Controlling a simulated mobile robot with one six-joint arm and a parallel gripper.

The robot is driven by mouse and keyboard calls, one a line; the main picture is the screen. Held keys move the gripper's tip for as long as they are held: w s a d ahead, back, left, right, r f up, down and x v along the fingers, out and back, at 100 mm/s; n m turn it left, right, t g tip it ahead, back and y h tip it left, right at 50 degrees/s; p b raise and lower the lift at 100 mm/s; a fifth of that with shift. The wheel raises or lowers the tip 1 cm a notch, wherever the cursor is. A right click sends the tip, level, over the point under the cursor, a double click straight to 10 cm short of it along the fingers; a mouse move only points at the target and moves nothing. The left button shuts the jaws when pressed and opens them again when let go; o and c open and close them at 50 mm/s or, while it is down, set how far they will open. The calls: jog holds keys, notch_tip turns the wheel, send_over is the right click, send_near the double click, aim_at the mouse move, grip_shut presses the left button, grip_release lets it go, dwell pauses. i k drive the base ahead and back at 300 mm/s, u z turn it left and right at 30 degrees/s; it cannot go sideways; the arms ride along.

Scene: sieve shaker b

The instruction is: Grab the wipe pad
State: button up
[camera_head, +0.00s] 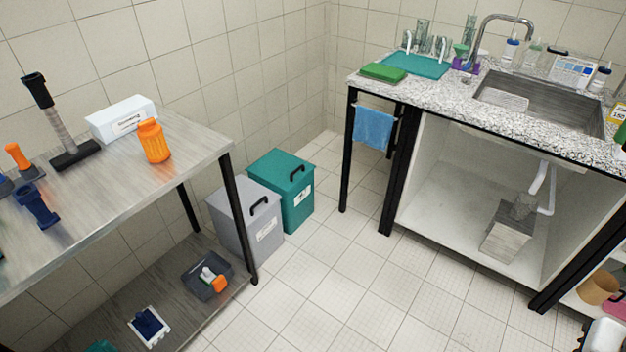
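A green pad (384,72), likely the wipe pad, lies flat on the front left corner of the speckled sink counter (440,98). It is beside a teal mat (418,65), to its left. A blue cloth (374,128) hangs from a rail below that corner. My gripper is not clearly seen. A white and black part at the bottom right corner is cut off, and I cannot tell what it is.
A grey bin (250,222) and a teal bin (285,190) stand beside the left metal table (190,160). The tiled floor between table and counter is clear.

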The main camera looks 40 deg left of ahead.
aim_at(206, 276)
jog(key=z, duration=0.05)
jog(key=i, duration=1.8)
jog(key=u, duration=3.4)
jog(key=i, duration=1)
jog(key=z, duration=0.05)
